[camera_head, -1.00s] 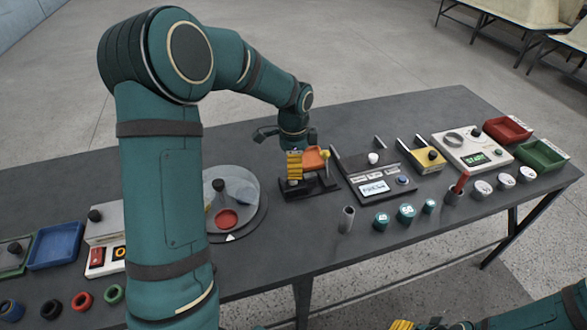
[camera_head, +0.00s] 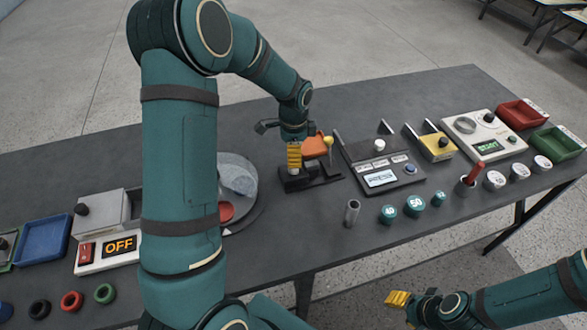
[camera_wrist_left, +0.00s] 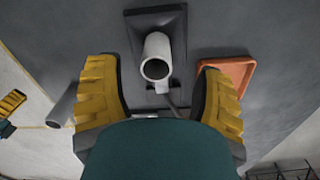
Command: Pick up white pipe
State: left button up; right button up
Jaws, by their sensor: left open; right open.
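The white pipe (camera_wrist_left: 157,52), with its round open end facing the camera, is between the spread yellow fingers of my left gripper (camera_wrist_left: 155,80) in the left wrist view. It stands at a dark base (camera_wrist_left: 178,22), and gaps show on both sides of it. My right gripper (camera_head: 398,298) is open and empty, off the table's front edge.
An orange tray (camera_head: 318,147) sits close beside the left gripper. A control panel (camera_head: 383,173) and several teal weights (camera_head: 415,204) are to the right. A clear dome (camera_head: 238,180) is to the left. Bare table lies in front of the stand.

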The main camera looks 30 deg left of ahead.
pick_arm(q)
jog(key=shift+s+f+b, duration=0.15)
jog(key=shift+f+b, duration=0.4)
jog(key=shift+f, duration=2.4)
jog(key=shift+r, duration=0.1)
grip_shut()
